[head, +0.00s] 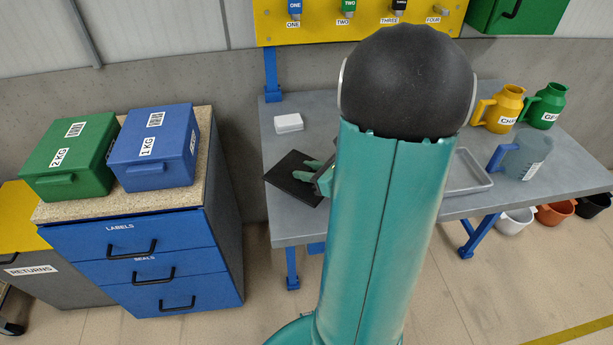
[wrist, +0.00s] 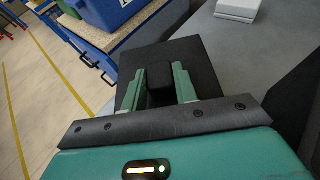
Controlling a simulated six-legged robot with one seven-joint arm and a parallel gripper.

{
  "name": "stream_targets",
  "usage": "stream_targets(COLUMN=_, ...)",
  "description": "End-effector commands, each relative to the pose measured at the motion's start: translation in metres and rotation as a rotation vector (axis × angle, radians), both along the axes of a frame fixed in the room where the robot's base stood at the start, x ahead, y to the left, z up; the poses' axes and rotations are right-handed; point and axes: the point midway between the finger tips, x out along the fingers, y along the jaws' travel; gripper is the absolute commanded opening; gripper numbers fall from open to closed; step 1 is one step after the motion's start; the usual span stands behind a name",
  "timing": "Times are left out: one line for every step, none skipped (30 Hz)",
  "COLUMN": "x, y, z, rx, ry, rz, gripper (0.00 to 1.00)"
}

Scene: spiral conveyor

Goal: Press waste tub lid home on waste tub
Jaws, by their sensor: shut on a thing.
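The waste tub lid appears as a black square plate (head: 288,181) at the left end of the grey table, partly hidden behind my arm. In the wrist view the black lid (wrist: 198,58) has a raised block-like handle (wrist: 160,84) in its middle. My gripper (wrist: 161,72) is shut on that handle, one green finger on each side. In the head view my gripper (head: 314,172) shows only in part. I cannot tell how far the lid is above the tabletop. No waste tub can be made out; anything under the lid is hidden.
A white box (head: 288,123) stands behind the lid on the grey table (head: 290,225). A grey tray (head: 468,184) and several jugs are to the right. A drawer cabinet (head: 150,265) with green and blue boxes stands to the left, across a gap.

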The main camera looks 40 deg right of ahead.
Motion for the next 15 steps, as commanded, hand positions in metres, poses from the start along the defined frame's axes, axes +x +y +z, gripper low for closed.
stream_targets(x=-0.006, y=0.000, z=0.008, rx=-0.003, ry=-0.004, rz=-0.004, gripper=0.04)
stream_targets(x=-0.009, y=0.001, z=0.011, rx=-0.003, ry=-0.003, rz=-0.003, gripper=0.04)
stream_targets(x=-0.013, y=0.001, z=0.016, rx=-0.003, ry=-0.003, rz=-0.004, gripper=0.04)
stream_targets(x=-0.016, y=0.002, z=0.020, rx=-0.002, ry=-0.002, rz=-0.003, gripper=0.04)
stream_targets(x=-0.019, y=0.003, z=0.024, rx=-0.003, ry=-0.003, rz=-0.003, gripper=0.04)
stream_targets(x=-0.023, y=0.003, z=0.029, rx=-0.002, ry=-0.002, rz=-0.004, gripper=0.04)
stream_targets(x=-0.027, y=0.004, z=0.033, rx=-0.003, ry=-0.003, rz=-0.004, gripper=0.04)
stream_targets(x=-0.030, y=0.004, z=0.036, rx=-0.004, ry=-0.003, rz=-0.005, gripper=0.04)
stream_targets(x=-0.034, y=0.005, z=0.042, rx=-0.004, ry=-0.003, rz=-0.003, gripper=0.04)
stream_targets(x=-0.038, y=0.006, z=0.046, rx=-0.004, ry=-0.004, rz=-0.003, gripper=0.04)
stream_targets(x=-0.041, y=0.006, z=0.051, rx=-0.004, ry=-0.003, rz=-0.003, gripper=0.04)
stream_targets(x=-0.046, y=0.007, z=0.056, rx=-0.004, ry=-0.004, rz=-0.004, gripper=0.04)
stream_targets(x=-0.055, y=0.009, z=0.059, rx=-0.002, ry=-0.003, rz=-0.006, gripper=0.04)
stream_targets(x=-0.062, y=0.010, z=0.062, rx=-0.003, ry=-0.003, rz=-0.006, gripper=0.04)
stream_targets(x=-0.071, y=0.012, z=0.066, rx=-0.003, ry=-0.003, rz=-0.006, gripper=0.04)
